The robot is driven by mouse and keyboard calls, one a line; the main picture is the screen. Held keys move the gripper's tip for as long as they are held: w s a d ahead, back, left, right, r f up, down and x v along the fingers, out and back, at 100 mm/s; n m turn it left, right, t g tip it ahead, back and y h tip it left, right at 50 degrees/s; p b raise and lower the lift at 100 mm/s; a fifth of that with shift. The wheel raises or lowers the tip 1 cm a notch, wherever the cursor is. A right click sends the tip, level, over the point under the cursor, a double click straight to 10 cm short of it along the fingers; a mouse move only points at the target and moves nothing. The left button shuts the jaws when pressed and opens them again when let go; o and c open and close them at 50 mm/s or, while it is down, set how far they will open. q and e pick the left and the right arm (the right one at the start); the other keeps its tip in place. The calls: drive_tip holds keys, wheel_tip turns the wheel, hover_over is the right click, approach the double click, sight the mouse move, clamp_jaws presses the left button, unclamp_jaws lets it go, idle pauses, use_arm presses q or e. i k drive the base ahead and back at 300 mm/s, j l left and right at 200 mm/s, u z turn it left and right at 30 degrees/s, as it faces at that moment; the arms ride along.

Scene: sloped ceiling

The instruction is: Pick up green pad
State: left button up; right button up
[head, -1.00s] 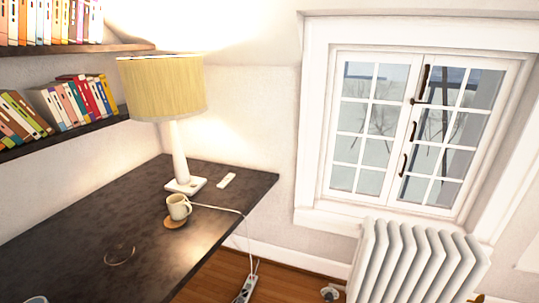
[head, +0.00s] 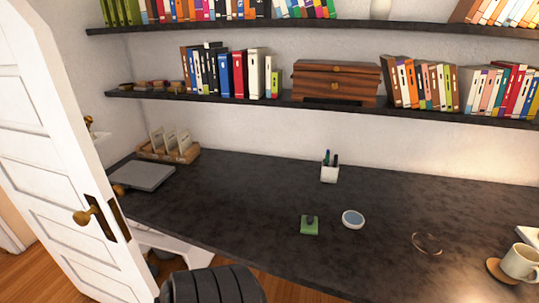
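A small green pad (head: 309,226) lies on the dark desk (head: 240,200), near its front edge and left of a small bowl. A small dark object rests on top of the pad; I cannot tell what it is. Neither of my grippers shows in the head view.
The bowl (head: 353,219) and a white pen cup (head: 329,172) stand near the pad. A mug (head: 520,262) is at the right. A laptop (head: 143,176) and wooden organizer (head: 169,149) are at the left. A white door (head: 62,150) and a dark chair (head: 212,285) stand in front.

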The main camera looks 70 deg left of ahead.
sight(309, 223)
drive_tip(key=u, duration=1.75)
